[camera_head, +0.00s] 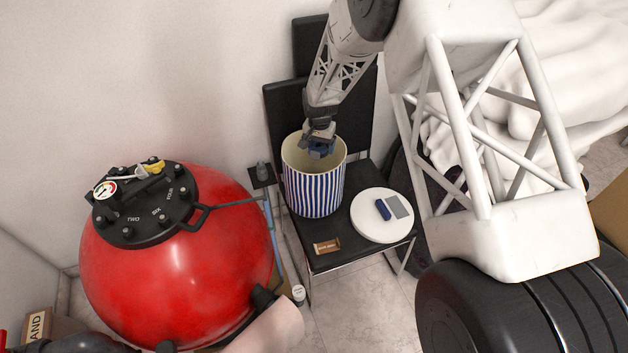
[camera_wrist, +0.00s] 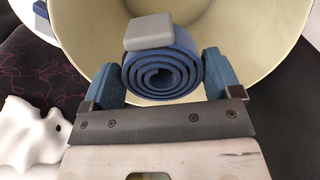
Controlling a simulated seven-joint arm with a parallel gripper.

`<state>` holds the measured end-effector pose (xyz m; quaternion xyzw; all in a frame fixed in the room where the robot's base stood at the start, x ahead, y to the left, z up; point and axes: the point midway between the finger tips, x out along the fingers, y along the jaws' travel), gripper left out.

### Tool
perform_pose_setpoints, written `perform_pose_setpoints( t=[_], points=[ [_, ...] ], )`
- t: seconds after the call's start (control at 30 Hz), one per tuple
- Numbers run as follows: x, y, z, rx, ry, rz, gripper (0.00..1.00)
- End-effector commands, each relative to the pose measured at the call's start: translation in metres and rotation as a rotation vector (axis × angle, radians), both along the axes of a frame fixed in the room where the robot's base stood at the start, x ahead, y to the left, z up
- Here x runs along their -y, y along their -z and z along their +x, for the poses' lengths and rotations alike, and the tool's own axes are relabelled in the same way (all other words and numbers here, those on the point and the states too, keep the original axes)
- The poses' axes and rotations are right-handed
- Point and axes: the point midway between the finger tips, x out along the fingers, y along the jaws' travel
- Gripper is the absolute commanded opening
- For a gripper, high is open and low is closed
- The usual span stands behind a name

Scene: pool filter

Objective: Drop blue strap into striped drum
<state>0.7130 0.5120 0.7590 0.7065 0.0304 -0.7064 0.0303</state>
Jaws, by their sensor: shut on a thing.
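The striped drum (camera_head: 314,190), blue and white with a cream inside, stands upright on the black chair. It also shows in the wrist view as a wide cream inner wall (camera_wrist: 235,35). My gripper (camera_head: 319,150) is at the drum's mouth, pointing down into it. In the wrist view my gripper (camera_wrist: 163,82) is shut on the blue strap (camera_wrist: 160,72), a rolled coil with a grey buckle end on top. The strap sits between both fingers, with the drum's inside behind it. In the head view the strap is mostly hidden by the gripper.
A round white plate (camera_head: 372,232) with a dark blue item (camera_head: 383,209) and a grey pad (camera_head: 400,206) lies right of the drum. A small brown box (camera_head: 327,246) lies at the black chair's (camera_head: 352,257) front. A large red filter tank (camera_head: 180,270) stands left.

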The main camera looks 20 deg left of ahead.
Motion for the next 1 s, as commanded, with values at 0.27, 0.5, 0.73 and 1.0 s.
perform_pose_setpoints(
  t=[0.27, 0.5, 0.73, 1.0],
  points=[
    [0.0, 0.002, 0.0, 0.0, 0.0, 0.0, 0.65],
    [0.0, 0.002, 0.0, 0.0, 0.0, 0.0, 1.0],
    [0.0, 0.001, 0.0, 0.0, 0.0, 0.0, 1.0],
    [0.0, -0.015, 0.0, 0.001, 0.0, 0.001, 1.0]
  ],
)
